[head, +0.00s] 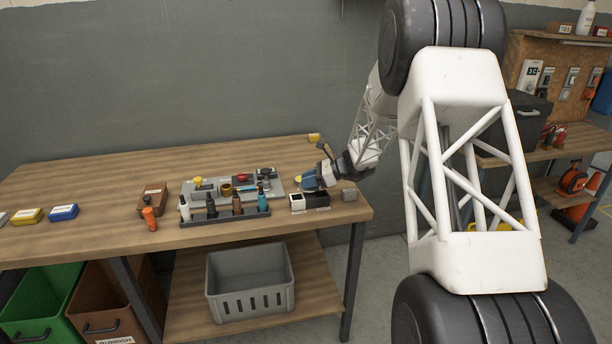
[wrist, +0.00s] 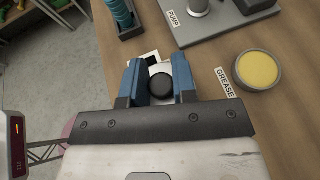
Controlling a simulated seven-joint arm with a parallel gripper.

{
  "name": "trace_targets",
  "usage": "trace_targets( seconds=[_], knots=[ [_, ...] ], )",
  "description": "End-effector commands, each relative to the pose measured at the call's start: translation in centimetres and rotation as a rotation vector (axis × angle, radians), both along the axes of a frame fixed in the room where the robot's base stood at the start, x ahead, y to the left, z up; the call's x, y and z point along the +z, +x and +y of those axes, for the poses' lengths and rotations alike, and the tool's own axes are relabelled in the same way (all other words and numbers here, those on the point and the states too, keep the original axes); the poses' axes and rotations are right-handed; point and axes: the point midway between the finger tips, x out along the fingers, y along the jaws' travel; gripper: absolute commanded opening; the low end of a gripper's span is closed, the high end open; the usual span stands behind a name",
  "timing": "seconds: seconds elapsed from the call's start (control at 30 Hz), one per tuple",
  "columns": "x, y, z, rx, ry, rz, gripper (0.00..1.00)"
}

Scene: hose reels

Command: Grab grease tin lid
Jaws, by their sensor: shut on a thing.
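My gripper (wrist: 160,72), with blue fingers, is shut on the grease tin lid (wrist: 161,84). The lid shows as a dark round knob with a pale grey part around it between the fingers; the fingers hide its sides. In the head view, my gripper (head: 312,179) is low over the right end of the workbench, and the lid cannot be made out there. The grease tin (wrist: 257,70) stands open to the right of my gripper in the wrist view, a grey round tin with yellow grease showing and a GREASE label beside it.
A rack of bottles (head: 226,216) and a grey plate with parts lie to the left.

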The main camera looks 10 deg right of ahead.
Motion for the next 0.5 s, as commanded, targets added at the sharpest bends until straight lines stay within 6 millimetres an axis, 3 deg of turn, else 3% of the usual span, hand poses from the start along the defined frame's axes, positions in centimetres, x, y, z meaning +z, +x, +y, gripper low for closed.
trace_targets(
  seconds=[0.2,0.5],
  knots=[
    [0.2,-1.8,0.0,-0.001,0.000,0.000,0.03],
    [0.3,-2.6,0.1,0.000,0.000,0.000,0.03]
  ],
)
